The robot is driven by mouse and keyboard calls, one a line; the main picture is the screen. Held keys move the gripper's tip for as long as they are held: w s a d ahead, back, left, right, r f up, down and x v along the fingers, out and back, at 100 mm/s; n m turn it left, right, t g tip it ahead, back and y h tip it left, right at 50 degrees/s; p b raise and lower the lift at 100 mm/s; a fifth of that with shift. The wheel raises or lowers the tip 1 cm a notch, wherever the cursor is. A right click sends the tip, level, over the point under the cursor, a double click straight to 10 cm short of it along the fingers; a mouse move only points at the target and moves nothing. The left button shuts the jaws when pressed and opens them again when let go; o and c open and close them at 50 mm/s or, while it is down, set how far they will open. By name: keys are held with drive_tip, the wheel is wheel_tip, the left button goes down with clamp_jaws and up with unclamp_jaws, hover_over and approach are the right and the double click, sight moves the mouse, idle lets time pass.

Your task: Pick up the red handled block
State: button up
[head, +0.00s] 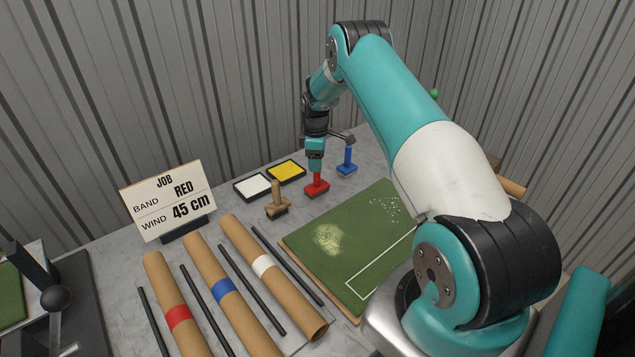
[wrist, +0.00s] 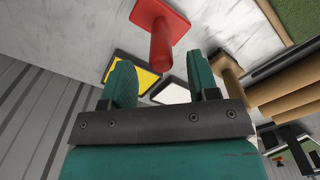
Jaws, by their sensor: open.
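The red handled block (head: 317,188) stands upright on the grey table, near the back, with its flat base down. In the wrist view the red block (wrist: 161,42) shows its base at the top and its round handle pointing toward my fingers. My gripper (head: 315,168) is right above the handle, pointing down. In the wrist view my gripper (wrist: 160,76) has its two teal fingers apart, with the handle's end at the gap between them. Whether a finger touches the handle cannot be told.
A blue handled block (head: 347,161) stands close right, a wooden one (head: 277,203) to the left. Yellow (head: 286,172) and white (head: 252,187) pads lie behind. A green turf sheet (head: 365,215) lies in front. Banded cardboard tubes (head: 206,255) and a job sign (head: 165,191) are left.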

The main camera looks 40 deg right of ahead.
sight(317, 186)
drive_tip(key=shift+s+f+p, duration=0.15)
drive_tip(key=shift+f+p, duration=0.65)
drive_tip(key=shift+f, duration=1.2)
clamp_jaws()
drive_tip(key=shift+r, duration=0.1)
wheel_tip(317, 186, up, 20)
drive_tip(key=b, duration=0.6)
